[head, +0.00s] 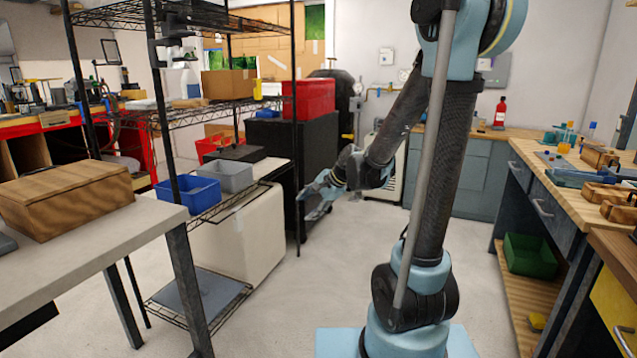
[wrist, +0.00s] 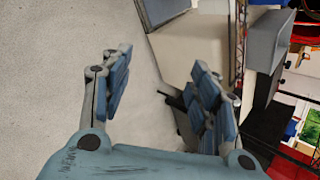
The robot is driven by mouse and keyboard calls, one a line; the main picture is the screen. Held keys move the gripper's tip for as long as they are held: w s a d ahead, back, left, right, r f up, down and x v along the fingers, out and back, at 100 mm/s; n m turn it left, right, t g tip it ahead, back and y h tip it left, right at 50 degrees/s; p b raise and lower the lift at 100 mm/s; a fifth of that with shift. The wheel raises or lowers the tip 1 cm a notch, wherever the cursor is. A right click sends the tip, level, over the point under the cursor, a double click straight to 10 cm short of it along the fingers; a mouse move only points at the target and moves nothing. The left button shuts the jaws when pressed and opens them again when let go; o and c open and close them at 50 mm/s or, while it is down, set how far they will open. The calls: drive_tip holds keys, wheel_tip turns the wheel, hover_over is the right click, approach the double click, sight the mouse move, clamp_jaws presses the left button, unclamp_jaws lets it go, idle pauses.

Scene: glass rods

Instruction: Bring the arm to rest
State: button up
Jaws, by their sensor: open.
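My gripper (head: 318,205) hangs in the air left of my arm's column in the head view, over the open floor and close to the wire shelf. In the wrist view my gripper (wrist: 160,90) shows its two blue fingers well apart. Nothing is between them but a view of the pale floor and a shelf edge. The arm is bent at the elbow and reaches forward from its blue base.
A wire shelf (head: 210,110) with a blue bin (head: 188,195) and a grey bin (head: 226,177) stands at left. A table with a wooden box (head: 65,198) is nearer. A workbench (head: 565,188) stands at right. The floor (head: 300,290) between is clear.

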drive_tip(key=s+d+f+n+g+h, duration=0.1)
drive_tip(key=s+d+n, duration=0.4)
drive_tip(key=s+d, duration=0.6)
drive_tip(key=s+d+f+n+g+h, duration=0.1)
drive_tip(key=s+d+f+n+h, duration=0.2)
drive_tip(key=s+d+n+h, duration=0.3)
drive_tip(key=s+d, duration=0.5)
drive_tip(key=s, duration=0.4)
drive_tip(key=shift+s, duration=0.1)
drive_tip(key=shift+w+f, duration=0.15)
drive_tip(key=shift+w, duration=0.25)
idle(0.9)
